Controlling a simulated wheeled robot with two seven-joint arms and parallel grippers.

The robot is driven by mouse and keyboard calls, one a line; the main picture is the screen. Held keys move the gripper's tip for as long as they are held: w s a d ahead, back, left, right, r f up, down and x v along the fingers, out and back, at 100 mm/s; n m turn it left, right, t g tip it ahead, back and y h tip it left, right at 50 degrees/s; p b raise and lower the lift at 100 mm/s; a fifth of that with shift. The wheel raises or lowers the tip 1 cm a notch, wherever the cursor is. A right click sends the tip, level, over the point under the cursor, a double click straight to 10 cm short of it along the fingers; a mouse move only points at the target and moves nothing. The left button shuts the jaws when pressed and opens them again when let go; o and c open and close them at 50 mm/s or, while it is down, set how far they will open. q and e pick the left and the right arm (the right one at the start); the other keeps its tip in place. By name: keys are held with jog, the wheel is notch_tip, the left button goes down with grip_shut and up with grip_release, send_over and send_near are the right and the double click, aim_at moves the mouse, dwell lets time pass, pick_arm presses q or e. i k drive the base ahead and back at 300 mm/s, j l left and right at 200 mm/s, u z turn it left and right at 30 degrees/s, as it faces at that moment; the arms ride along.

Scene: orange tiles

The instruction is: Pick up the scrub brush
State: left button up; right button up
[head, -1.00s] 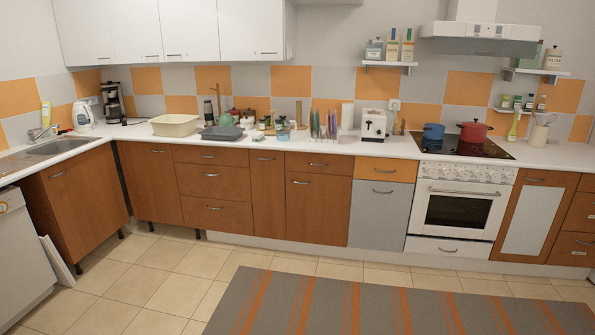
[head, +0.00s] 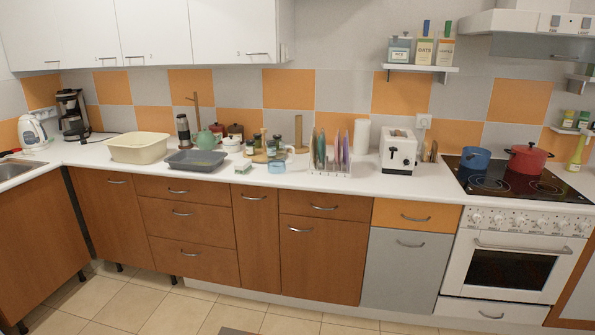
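I cannot pick out the scrub brush for certain. A small pale-and-green block (head: 243,169) lies on the white counter (head: 330,183), in front of the grey tray and left of a light blue cup (head: 276,167). It is too small to tell whether it is a brush or a sponge. Neither of my grippers shows in the head view.
A cream basin (head: 138,148) and a dark grey tray (head: 195,161) stand left of the block. A plate rack (head: 330,168), a toaster (head: 398,151) and a stove with a blue pot (head: 475,158) and a red pot (head: 527,158) are to the right. The front counter strip is mostly clear.

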aim_at(243, 165)
jog(key=i+l, duration=0.1)
jog(key=i, duration=1.75)
jog(key=j+u, duration=0.05)
jog(key=j, duration=0.05)
